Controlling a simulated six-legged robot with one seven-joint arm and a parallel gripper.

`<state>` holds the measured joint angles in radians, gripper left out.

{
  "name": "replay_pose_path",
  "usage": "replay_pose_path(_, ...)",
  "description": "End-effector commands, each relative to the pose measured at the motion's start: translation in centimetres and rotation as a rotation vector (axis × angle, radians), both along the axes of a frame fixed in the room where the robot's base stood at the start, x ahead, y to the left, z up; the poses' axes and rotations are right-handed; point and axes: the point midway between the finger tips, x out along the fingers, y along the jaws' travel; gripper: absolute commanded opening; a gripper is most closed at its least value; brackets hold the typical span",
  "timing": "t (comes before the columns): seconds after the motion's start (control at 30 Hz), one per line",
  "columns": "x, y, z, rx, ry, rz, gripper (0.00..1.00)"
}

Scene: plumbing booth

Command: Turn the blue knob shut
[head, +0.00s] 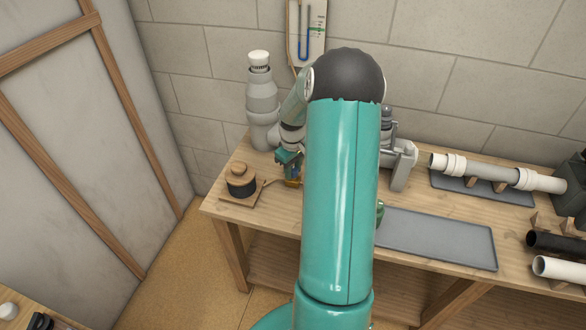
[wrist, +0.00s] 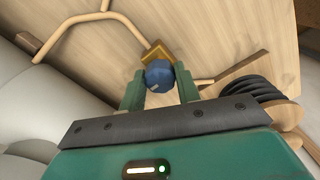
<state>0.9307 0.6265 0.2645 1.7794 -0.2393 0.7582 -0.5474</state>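The blue knob (wrist: 158,73) sits on a brass valve body (wrist: 157,50) in the wrist view. My gripper (wrist: 159,82) has its two green fingers on either side of the knob, close against it. I cannot tell whether the fingers press on the knob or leave a thin gap. In the head view my gripper (head: 288,160) is low over the left part of the bench, just above the brass valve body (head: 293,183). The knob is mostly hidden there by the gripper.
A black coil on a wooden spool (head: 241,181) stands left of the gripper on the wooden bench (head: 224,207). A copper-coloured pipe (wrist: 100,18) joins the valve. A grey tray (head: 440,239), white pipe (head: 497,173) and black pipe (head: 556,243) lie to the right. A block wall is behind.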

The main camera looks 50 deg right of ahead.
Motion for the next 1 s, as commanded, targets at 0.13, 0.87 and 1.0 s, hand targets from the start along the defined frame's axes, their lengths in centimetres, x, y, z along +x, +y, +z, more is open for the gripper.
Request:
replay_pose_path(0.13, 0.01, 0.00, 0.04, 0.000, 0.000, -0.002, 0.09)
replay_pose_path(0.87, 0.13, 0.04, 0.14, -0.003, -0.001, -0.410, 0.10)
replay_pose_path(1.0, 0.15, 0.05, 0.15, -0.002, -0.002, -0.544, 0.10)
